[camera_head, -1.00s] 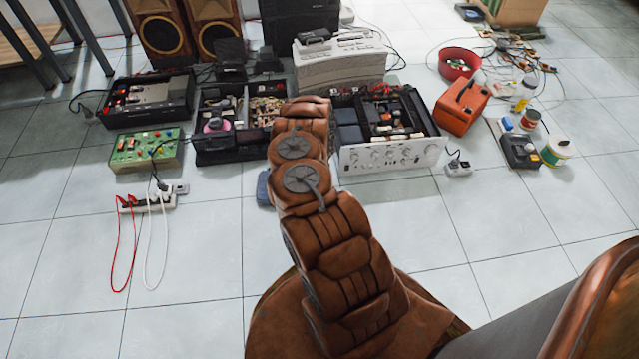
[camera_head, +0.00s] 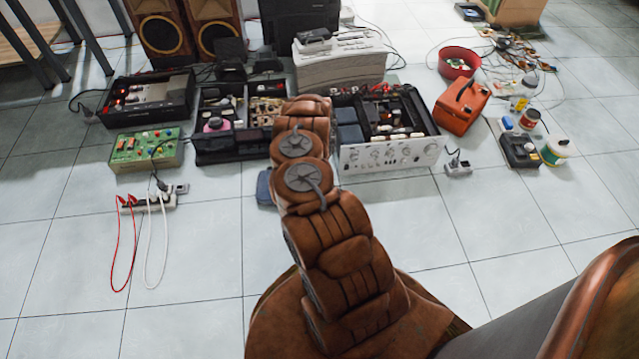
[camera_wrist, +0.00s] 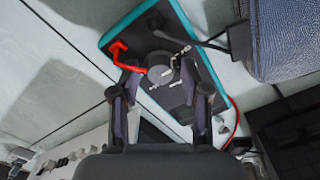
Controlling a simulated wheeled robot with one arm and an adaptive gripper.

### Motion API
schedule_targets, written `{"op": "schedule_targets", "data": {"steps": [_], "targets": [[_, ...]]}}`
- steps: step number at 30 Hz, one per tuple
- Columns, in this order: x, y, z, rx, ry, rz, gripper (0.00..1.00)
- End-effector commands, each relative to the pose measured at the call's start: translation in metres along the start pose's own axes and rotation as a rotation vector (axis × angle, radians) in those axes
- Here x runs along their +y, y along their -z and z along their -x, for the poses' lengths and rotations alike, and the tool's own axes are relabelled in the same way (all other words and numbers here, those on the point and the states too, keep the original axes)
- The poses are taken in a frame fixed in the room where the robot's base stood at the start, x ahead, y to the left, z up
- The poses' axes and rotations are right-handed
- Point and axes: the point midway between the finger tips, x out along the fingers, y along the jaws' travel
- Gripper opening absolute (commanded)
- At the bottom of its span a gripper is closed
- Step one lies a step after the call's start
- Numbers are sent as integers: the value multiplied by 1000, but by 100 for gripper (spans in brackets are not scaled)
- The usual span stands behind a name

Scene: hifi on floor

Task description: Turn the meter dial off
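The meter (camera_wrist: 128,40) is a flat dark panel with a teal edge, lying at a slant in the wrist view. Its round grey dial (camera_wrist: 158,76) sits near the middle of the panel, with light leads or clips across it. A red lead plugs in at the left of the panel. My gripper (camera_wrist: 160,92) is open, its two dark fingers apart on either side of the dial in the picture. I cannot tell whether they touch it. In the head view my arm hides the gripper, and I cannot make out the meter for sure.
A blue textured object (camera_wrist: 290,38) lies right of the meter; a dark cable runs near it. Open electronics boxes (camera_head: 232,150), a silver-fronted amplifier (camera_head: 390,156) and a green box (camera_head: 146,148) stand around. Bare tiles (camera_head: 205,250) lie at the front left.

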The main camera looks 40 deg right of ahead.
Motion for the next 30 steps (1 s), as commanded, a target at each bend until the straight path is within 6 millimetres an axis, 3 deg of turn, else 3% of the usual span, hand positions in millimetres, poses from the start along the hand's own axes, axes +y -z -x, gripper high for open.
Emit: {"op": "schedule_targets", "data": {"steps": [14, 30], "targets": [[-1, 0, 6, 1, 1, -1, 52], [-2, 1, 68, 4, 5, 1, 52]]}}
